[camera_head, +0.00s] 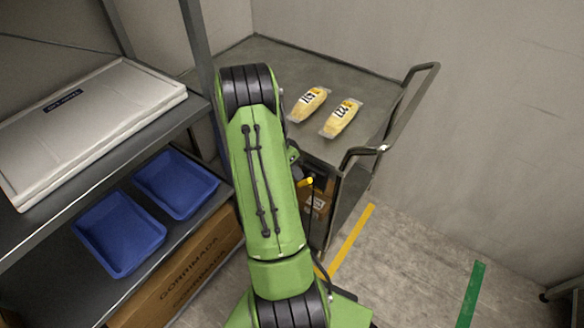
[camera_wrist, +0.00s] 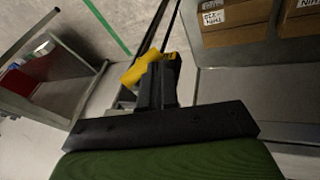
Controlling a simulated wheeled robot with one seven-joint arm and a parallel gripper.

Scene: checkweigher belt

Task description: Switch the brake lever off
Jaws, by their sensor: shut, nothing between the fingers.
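The brake lever shows as a short yellow handle (camera_head: 306,182) just right of my green arm in the head view, by the near side of the grey cart (camera_head: 262,52). In the wrist view the yellow handle (camera_wrist: 138,70) lies at the tips of my gripper (camera_wrist: 157,68). The dark fingers are closed together with nothing between them. They overlap the handle in the picture; I cannot tell whether they touch it. The head view hides my gripper behind the arm, and the lever's base is hidden too.
Two yellow packs (camera_head: 308,103) (camera_head: 342,118) lie on the cart top. Cardboard boxes (camera_wrist: 238,14) sit on its lower shelf. A shelf with blue trays (camera_head: 120,234) stands left. Another cart (camera_wrist: 52,98) shows in the wrist view.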

